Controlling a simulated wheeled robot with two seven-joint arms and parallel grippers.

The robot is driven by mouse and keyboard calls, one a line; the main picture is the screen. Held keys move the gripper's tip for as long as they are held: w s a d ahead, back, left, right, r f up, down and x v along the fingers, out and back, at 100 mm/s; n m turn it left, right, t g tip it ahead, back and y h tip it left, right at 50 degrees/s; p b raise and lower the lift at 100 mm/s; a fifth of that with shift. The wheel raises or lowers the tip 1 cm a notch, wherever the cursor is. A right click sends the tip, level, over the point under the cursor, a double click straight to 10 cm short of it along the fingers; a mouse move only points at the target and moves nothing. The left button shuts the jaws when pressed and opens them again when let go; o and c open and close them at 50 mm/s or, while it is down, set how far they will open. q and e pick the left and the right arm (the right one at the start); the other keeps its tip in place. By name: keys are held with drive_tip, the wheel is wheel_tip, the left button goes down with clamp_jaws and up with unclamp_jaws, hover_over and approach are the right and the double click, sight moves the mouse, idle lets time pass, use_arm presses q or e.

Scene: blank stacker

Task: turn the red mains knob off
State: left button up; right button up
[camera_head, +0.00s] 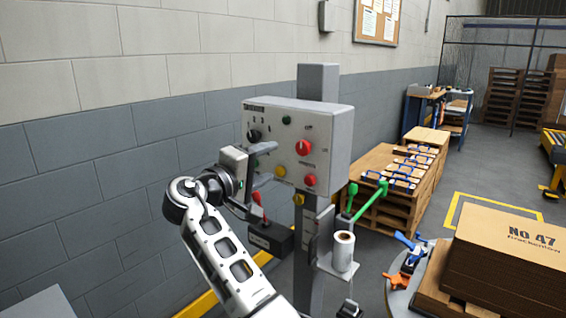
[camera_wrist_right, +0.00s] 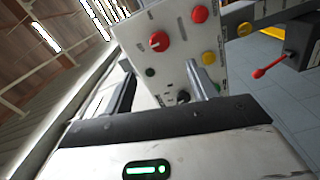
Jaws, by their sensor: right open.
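The red mains knob (camera_head: 303,147) sits on the front of a light grey control box (camera_head: 336,150) mounted on a post. It carries a small white mark. In the right wrist view the knob (camera_wrist_right: 160,41) shows above my finger area, uncovered. My right gripper (camera_head: 271,163) is open in front of the box, left of the knob in the head view, with nothing between its fingers. Its fingers also show in the right wrist view (camera_wrist_right: 160,72), apart from the knob. A gap to the panel is hard to judge. My left gripper is out of view.
Close by are a red button (camera_head: 309,180), a black knob (camera_head: 254,135), a yellow button (camera_head: 280,171) and a green one (camera_head: 286,120). A red lever (camera_wrist_right: 259,73) is at the side. A green-handled arm (camera_head: 364,203) and a paper roll (camera_head: 343,251) stand right of the post.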

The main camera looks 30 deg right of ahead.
drive_tip(key=shift+b+v, duration=0.3)
drive_tip(key=shift+v, duration=2.05)
drive_tip(key=s+a+f+n+t+y, duration=0.15)
drive_tip(key=f+y, duration=0.25)
drive_tip(key=f, duration=0.6)
drive_tip(key=s+f+n+t+y, duration=0.1)
drive_tip(key=s+f+y, duration=0.2)
drive_tip(key=f, duration=0.8)
drive_tip(key=s+f+n+t+y, duration=0.15)
drive_tip(key=f+y, duration=0.25)
drive_tip(key=f, duration=0.6)
drive_tip(key=s+a+f+m+y, duration=0.1)
drive_tip(key=s+a+f+y, duration=0.1)
drive_tip(key=s, duration=0.5)
drive_tip(key=s+a+f+m+y, duration=0.1)
drive_tip(key=s+a+f+y, duration=0.1)
drive_tip(key=s, duration=0.5)
drive_tip(key=s+a+f+m+y, duration=0.1)
drive_tip(key=s+a+f+y, duration=0.2)
drive_tip(key=s, duration=0.5)
drive_tip(key=shift+f+m+g+y, duration=0.3)
drive_tip(key=shift+m+y, duration=0.1)
drive_tip(key=shift+y, duration=0.5)
drive_tip(key=shift+a, duration=0.15)
